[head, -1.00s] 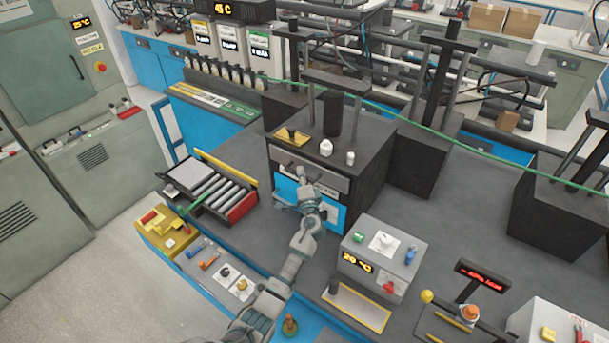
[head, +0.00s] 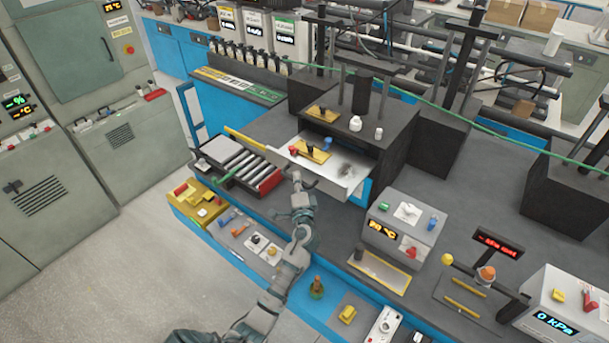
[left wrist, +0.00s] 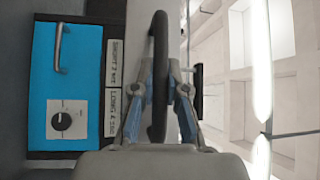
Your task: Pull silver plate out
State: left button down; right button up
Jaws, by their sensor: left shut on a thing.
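The silver plate (head: 333,182) is out of the front of the dark box (head: 388,128), like an open drawer, in the head view. A yellow piece, a red knob and a blue piece are on it, beside a dark smudge. My left gripper (head: 297,182) is at the plate's front edge. In the left wrist view my left gripper (left wrist: 160,95) is shut on a dark curved handle (left wrist: 159,45). The fingers lie on both sides of this handle. My right gripper is not in view.
A blue panel (left wrist: 65,85) with a knob and handle shows in the left wrist view. A roller tray (head: 240,165) stands left of the plate. A grey device (head: 400,232) with a yellow display stands to the right. Open floor (head: 120,270) lies at lower left.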

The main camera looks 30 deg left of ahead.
pick_arm(q)
jog(key=shift+s+a+f, duration=0.1)
jog(key=shift+s+a, duration=0.2)
jog(key=shift+s, duration=0.45)
jog(key=c, duration=1.2)
grip_release()
jog(key=shift+a, duration=0.2)
jog(key=v, duration=1.1)
jog(key=shift+s+a+f, duration=0.2)
jog(key=shift+f, duration=0.15)
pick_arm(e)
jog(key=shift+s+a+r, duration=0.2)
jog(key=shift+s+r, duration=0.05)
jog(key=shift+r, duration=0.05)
